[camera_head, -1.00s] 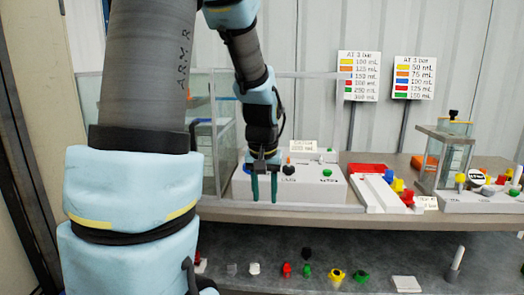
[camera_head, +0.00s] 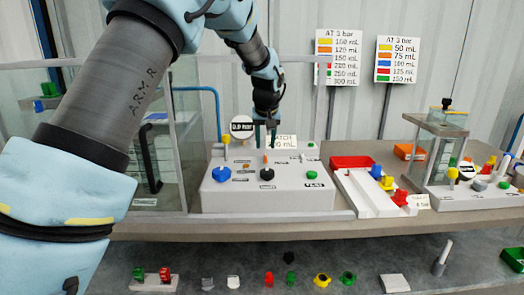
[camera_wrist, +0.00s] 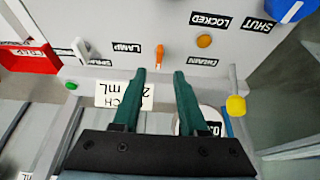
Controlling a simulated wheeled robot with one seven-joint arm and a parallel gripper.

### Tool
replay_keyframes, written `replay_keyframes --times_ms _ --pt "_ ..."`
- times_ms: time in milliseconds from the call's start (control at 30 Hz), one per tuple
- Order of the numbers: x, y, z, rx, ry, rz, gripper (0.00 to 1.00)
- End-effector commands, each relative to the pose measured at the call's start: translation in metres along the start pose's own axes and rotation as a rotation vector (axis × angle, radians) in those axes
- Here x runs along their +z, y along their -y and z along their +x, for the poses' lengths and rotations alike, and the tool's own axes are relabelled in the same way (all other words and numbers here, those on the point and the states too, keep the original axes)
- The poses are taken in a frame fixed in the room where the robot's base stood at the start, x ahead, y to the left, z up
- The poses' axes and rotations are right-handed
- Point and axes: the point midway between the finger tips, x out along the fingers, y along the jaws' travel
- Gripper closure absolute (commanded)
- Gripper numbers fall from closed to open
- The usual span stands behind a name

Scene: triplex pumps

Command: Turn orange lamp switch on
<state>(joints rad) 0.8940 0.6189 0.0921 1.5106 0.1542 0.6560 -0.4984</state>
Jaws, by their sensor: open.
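The orange lamp switch (camera_wrist: 160,53) is a small lever beside the LAMP label (camera_wrist: 127,47) in the wrist view. In the head view it is a small orange peg (camera_head: 266,159) on the white control box (camera_head: 235,200). My gripper (camera_wrist: 160,74) is open and empty, its two dark green fingers apart. In the wrist view the switch shows just beyond the gap between the fingertips, roughly centred. In the head view my gripper (camera_head: 265,142) points down above the back of the box. I cannot tell whether it touches anything.
The box also carries a blue knob (camera_head: 222,174), a black knob (camera_head: 267,174), a yellow-handled valve (camera_head: 226,140) and a green button (camera_head: 312,175). A gauge (camera_head: 241,127) and a label card (camera_head: 284,143) stand behind it. A red tray (camera_head: 352,161) lies to the right.

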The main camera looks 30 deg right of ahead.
Motion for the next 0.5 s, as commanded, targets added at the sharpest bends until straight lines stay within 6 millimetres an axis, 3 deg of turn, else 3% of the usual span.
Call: replay_keyframes --times_ms 200,500 --pt "0.000 0.000 0.036 -0.001 0.002 0.000 0.57" --pt "0.000 0.000 0.056 0.000 -0.001 0.000 0.57"
